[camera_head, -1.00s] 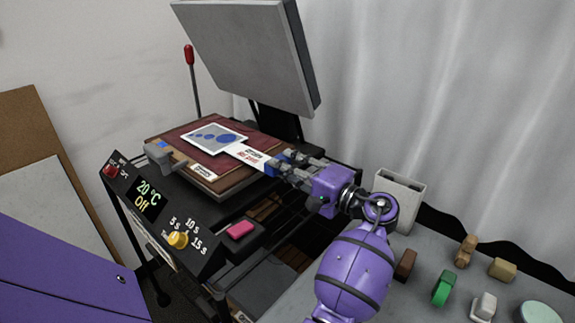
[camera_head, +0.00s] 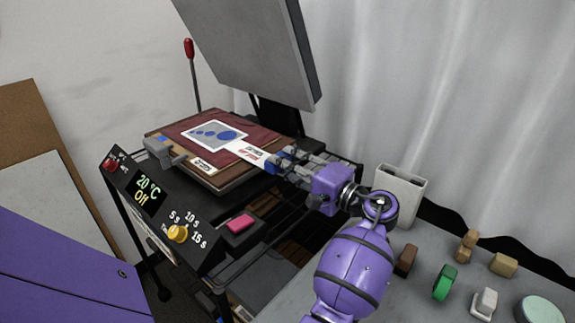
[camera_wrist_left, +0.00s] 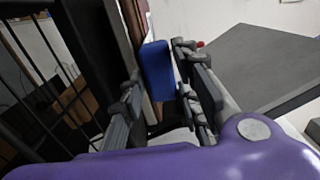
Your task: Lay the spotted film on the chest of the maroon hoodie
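The spotted film (camera_head: 240,123) is a white-edged sheet with blue dots and a white tab with red print. It is over the maroon hoodie (camera_head: 258,134), which lies flat on the press's lower plate. The film looks nearly level with the cloth; I cannot tell if it touches all over. My left gripper (camera_head: 277,160) comes from the right and is shut on the blue grip at the tab's end. In the left wrist view the blue grip (camera_wrist_left: 157,75) sits between the two fingers (camera_wrist_left: 158,92); the film sheet is hidden there. My right gripper is out of view.
The press's grey upper plate (camera_head: 250,50) is raised above the hoodie. Its panel (camera_head: 148,190) reads 20 °C and Off, beside a yellow dial (camera_head: 177,233) and a pink button (camera_head: 240,222). Small blocks stand on the grey table (camera_head: 420,290) at right. A white label lies at the hoodie's front edge.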

